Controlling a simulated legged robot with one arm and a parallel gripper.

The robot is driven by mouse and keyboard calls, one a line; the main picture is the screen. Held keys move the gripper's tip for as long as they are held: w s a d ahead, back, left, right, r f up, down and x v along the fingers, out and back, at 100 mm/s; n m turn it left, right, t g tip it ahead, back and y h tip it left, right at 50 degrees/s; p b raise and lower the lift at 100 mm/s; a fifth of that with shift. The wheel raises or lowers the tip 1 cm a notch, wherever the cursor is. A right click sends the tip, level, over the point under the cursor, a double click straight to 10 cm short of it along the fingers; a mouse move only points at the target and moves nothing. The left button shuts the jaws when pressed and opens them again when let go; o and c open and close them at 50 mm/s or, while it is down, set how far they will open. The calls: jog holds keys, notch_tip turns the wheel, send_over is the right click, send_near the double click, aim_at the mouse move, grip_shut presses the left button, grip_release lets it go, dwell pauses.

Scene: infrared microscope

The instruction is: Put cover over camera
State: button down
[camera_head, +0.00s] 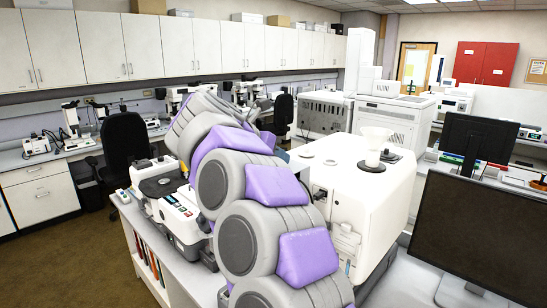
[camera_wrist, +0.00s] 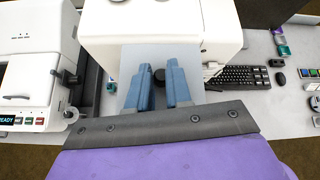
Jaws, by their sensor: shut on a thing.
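A flat pale grey-blue surface (camera_wrist: 146,57) shows behind the fingers, against the white microscope body (camera_wrist: 105,22). I cannot tell whether the dark piece and the pale surface are parts of the cover. In the head view, the white microscope (camera_head: 378,195) stands right of my arm, which hides most of my gripper. I cannot make out the camera for certain.
A smaller instrument with coloured buttons (camera_head: 180,207) stands left of my arm; its ready display (camera_wrist: 10,119) shows in the wrist view. A keyboard (camera_wrist: 238,78) lies on the right. Dark monitors (camera_head: 480,235) stand at the right. Clear floor (camera_head: 70,255) lies at the left.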

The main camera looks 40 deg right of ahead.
jog(key=shift+w+f, duration=0.3)
jog(key=shift+f, duration=0.3)
jog(key=c, duration=1.3)
grip_release()
jog(key=shift+o, duration=1)
jog(key=shift+w+a+r, duration=0.25)
jog(key=shift+a+r, duration=0.2)
jog(key=shift+a, duration=0.1)
jog(key=shift+w+v, duration=0.2)
jog(key=shift+v, duration=1.1)
jog(key=shift+r+v, duration=0.25)
jog(key=shift+v, duration=1.35)
jog(key=shift+s+d, duration=0.15)
